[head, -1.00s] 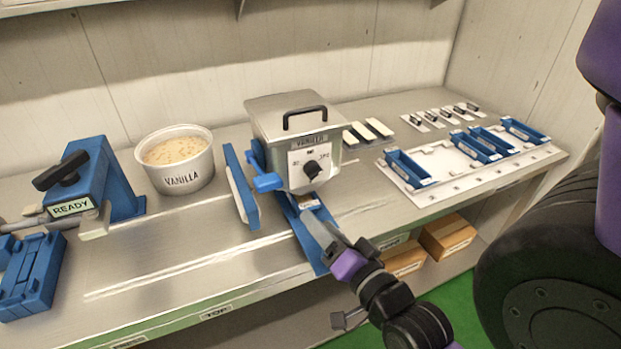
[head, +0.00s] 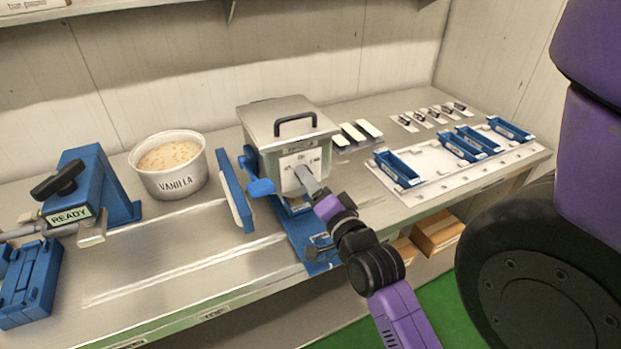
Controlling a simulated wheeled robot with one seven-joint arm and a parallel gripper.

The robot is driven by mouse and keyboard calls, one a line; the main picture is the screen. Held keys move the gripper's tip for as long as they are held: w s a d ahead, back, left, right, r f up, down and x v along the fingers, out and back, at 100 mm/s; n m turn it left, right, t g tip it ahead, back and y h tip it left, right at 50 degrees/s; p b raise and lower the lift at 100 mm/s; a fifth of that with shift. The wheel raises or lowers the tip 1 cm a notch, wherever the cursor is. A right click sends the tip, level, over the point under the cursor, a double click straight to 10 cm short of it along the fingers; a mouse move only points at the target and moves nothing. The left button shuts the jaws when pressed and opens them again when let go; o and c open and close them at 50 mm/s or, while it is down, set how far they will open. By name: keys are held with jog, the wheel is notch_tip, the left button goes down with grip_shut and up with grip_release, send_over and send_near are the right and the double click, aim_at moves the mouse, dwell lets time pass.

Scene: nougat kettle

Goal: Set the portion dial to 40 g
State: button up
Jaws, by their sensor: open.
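The metal kettle (head: 262,131) with a black lid handle stands on its blue stand near the middle of the bench. Its white dial plate (head: 290,176) faces the front. The dial's setting cannot be read. A blue lever (head: 261,187) sticks out at the kettle's left side.
A tub marked VANILLA (head: 170,167) and a blue press marked READY (head: 85,190) stand to the left. A blue-backed upright plate (head: 235,190) stands close left of the kettle. A white tray (head: 425,166) with several blue moulds lies right.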

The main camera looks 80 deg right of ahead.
jog(key=shift+w+d, duration=0.25)
grip_shut()
jog(key=shift+n, duration=0.5)
jog(key=n+p, duration=0.2)
jog(key=n, duration=2.1)
jog(key=shift+w+a, duration=0.1)
jog(key=shift+f, duration=0.1)
